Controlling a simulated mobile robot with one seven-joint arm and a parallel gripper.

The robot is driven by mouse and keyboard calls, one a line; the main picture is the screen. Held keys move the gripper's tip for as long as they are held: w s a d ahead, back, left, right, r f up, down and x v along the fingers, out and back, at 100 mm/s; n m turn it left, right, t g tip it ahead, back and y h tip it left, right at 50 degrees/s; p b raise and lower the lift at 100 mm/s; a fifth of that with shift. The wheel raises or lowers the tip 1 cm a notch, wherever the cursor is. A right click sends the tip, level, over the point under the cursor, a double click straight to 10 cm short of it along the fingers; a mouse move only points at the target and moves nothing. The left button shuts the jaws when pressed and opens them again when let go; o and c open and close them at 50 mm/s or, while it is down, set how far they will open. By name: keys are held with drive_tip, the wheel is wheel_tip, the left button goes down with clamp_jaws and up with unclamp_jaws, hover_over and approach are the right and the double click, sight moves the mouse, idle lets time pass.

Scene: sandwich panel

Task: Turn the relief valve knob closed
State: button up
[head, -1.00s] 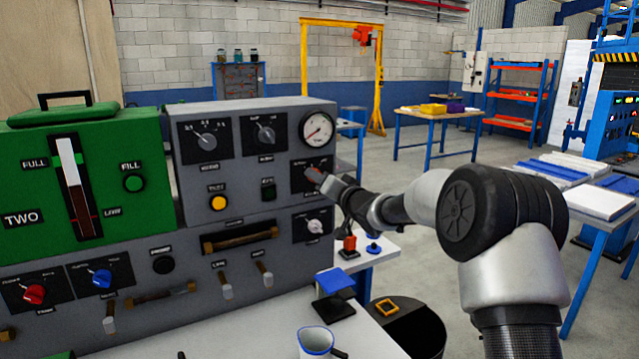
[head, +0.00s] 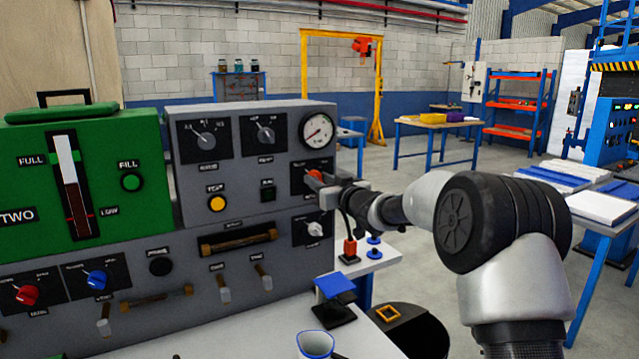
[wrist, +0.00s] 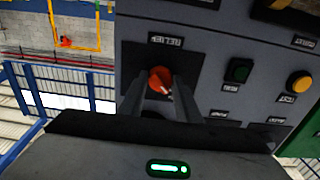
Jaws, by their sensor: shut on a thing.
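The relief valve knob (wrist: 160,80) is orange-red and sits on a dark plate labelled RELIEF in the wrist view. It also shows in the head view (head: 314,174) on the grey panel, below the pressure gauge. My gripper (wrist: 160,92) is at the knob, with one finger on each side, shut on it. In the head view my gripper (head: 318,181) reaches the panel from the right and hides part of the knob and its plate. The knob's pointer and scale marks are too small to read.
The grey panel (head: 250,215) carries a gauge (head: 316,130), a yellow button (head: 217,203), a dark green button (head: 267,193) and a white-grey knob (head: 314,229) just below my gripper. A cup (head: 316,343) stands on the bench. Open floor lies to the right.

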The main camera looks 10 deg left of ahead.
idle(0.4)
drive_tip(key=o, duration=1.1)
drive_tip(key=shift+c, duration=0.2)
drive_tip(key=shift+s+d, duration=0.1)
drive_tip(key=v, duration=1.7)
drive_tip(key=shift+p, duration=0.45)
drive_tip(key=shift+d, duration=0.1)
